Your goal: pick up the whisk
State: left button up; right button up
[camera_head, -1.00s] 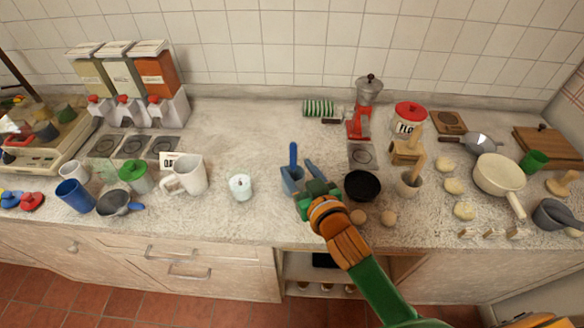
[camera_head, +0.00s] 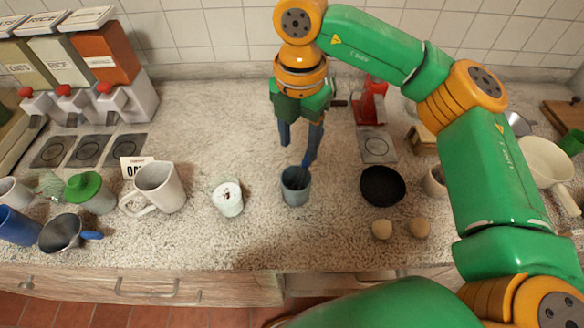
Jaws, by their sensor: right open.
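My right gripper (camera_head: 297,154) points down, open, over the back of a small grey-blue cup (camera_head: 296,198). Its blue fingers are apart, and one fingertip is close to the cup's rim; I cannot tell if they touch. No whisk shows clearly in the cup. A pale green wire-like shape (camera_head: 49,186), possibly the whisk, is at the far left between a white cup and a green-lidded jar; it is too small to be sure. My left gripper is not in view.
A white candle-like pot (camera_head: 228,198) and a white mug (camera_head: 159,188) stand left of the cup. A black bowl (camera_head: 382,186) and two eggs (camera_head: 400,229) are to the right. Dispensers (camera_head: 90,100) stand at back left. My right arm hides much of the right side.

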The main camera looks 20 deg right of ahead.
aim_at(296, 180)
jog(key=shift+s+a+f+p, duration=0.25)
jog(key=shift+s+f+p, duration=0.6)
jog(key=shift+p, duration=0.2)
jog(key=f, duration=0.2)
jog(key=f+p, duration=0.1)
jog(key=f, duration=0.1)
jog(key=shift+w, duration=0.4)
jog(key=shift+w+f, duration=0.1)
jog(key=shift+f, duration=0.05)
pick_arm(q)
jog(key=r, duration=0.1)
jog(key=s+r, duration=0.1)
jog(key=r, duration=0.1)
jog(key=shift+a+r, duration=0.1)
pick_arm(e)
jog(key=shift+s+a, duration=0.1)
jog(key=shift+s, duration=0.1)
pick_arm(q)
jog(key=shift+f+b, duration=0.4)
jog(key=shift+b, duration=0.15)
pick_arm(e)
jog(key=shift+w+f, duration=0.1)
jog(key=shift+f, duration=0.1)
grip_shut()
